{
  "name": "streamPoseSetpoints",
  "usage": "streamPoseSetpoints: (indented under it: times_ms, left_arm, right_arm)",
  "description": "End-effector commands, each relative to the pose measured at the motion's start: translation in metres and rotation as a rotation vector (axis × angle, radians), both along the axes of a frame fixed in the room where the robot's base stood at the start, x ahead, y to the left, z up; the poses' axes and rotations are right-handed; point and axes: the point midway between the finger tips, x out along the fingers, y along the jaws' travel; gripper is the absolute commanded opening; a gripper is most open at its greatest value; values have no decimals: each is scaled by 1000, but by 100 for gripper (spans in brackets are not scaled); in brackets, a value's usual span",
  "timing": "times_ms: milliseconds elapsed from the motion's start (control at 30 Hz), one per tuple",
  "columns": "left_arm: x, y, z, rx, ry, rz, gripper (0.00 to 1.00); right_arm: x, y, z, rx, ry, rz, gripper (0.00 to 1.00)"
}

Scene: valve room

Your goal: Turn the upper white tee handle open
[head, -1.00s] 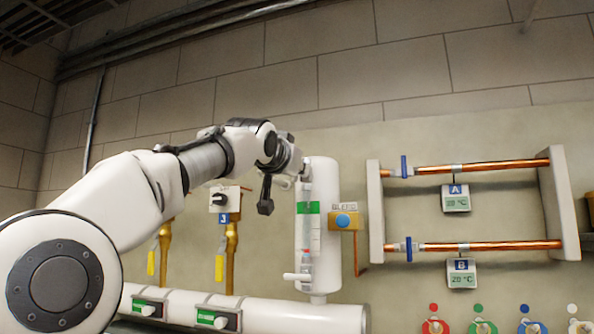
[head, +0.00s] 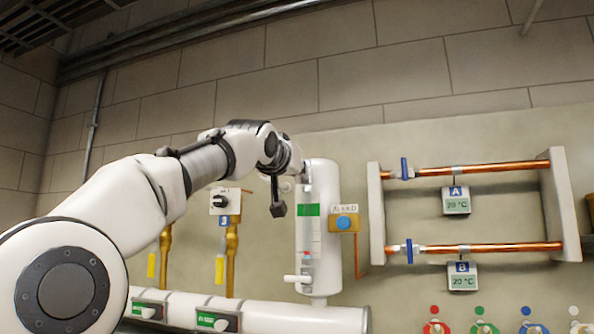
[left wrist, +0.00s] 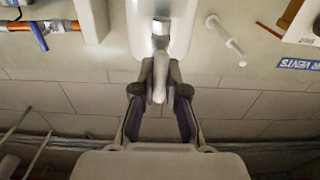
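The white vertical cylinder (head: 321,230) with a sight glass stands on the wall in the head view. Its upper white tee handle is largely hidden behind my left gripper (head: 290,172) there. In the left wrist view the upper white tee handle (left wrist: 160,76) lies lengthwise between the two dark fingers of my left gripper (left wrist: 160,92), which look closed on its sides. The lower white tee handle (head: 297,278) sticks out to the left near the cylinder's bottom. My right gripper is in neither view.
Right of the cylinder are a yellow box with a blue button (head: 344,223) and two copper pipes with blue levers (head: 405,168). Left are a dark knob (head: 220,201) and brass pipes (head: 232,245). A white horizontal tank (head: 270,317) runs below.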

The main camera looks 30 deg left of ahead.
Motion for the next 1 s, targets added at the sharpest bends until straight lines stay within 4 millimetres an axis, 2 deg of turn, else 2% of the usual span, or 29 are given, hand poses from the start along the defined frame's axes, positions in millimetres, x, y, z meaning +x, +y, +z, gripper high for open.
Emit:
streamPoseSetpoints:
  times_ms: [33,67,100,667,767,1000]
  left_arm:
    - [1,0,-1,-3,2,0,26]
    - [1,0,-1,-2,3,0,36]
    - [1,0,-1,-2,3,0,38]
    - [1,0,-1,43,13,0,38]
    - [1,0,0,151,39,1,38]
    - [0,0,1,609,149,1,38]
  right_arm:
    - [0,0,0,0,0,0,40]
    - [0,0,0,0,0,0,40]
    - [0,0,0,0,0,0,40]
    - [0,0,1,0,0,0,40]
    - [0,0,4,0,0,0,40]
    - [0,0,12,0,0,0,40]
